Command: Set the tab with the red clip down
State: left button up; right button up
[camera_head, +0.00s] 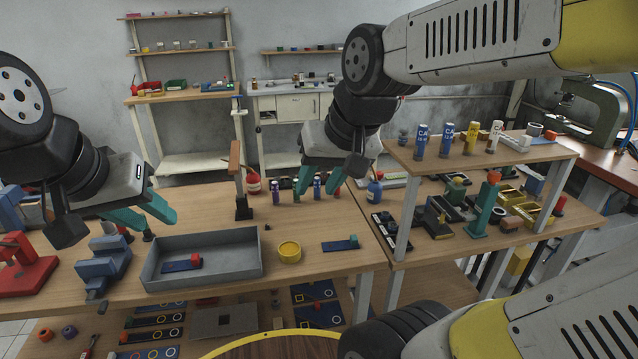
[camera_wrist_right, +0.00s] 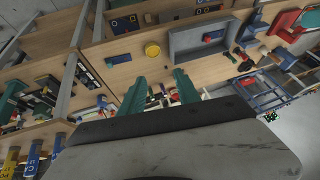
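The dark blue tab with the red clip (camera_head: 182,264) lies inside the grey tray (camera_head: 228,276) on the table; its red clip (camera_wrist_right: 213,36) also shows in the right wrist view. My left gripper (camera_head: 147,211) is above the table, left of and behind the tray. Its two teal fingers are apart, with nothing seen between them. My right gripper (camera_wrist_right: 161,88) is open and empty, its teal fingers wide apart. In the head view it hangs over the back of the table, right of and behind the tray. Neither gripper touches the tab.
A yellow pot (camera_head: 289,252) and a blue tab with a green clip (camera_head: 340,244) stand right of the tray. A blue fixture (camera_head: 104,262) and a red one (camera_head: 22,266) stand left. A wooden-topped post (camera_head: 240,181) and small bottles are behind. A raised shelf is at the right.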

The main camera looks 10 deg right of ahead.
jog(key=shift+t, duration=0.3)
jog(key=s, duration=0.1)
jog(key=s+d, duration=0.1)
jog(key=s, duration=0.1)
jog(key=shift+s+d+r, duration=0.1)
jog(key=shift+s+d, duration=0.2)
jog(key=shift+s, duration=0.1)
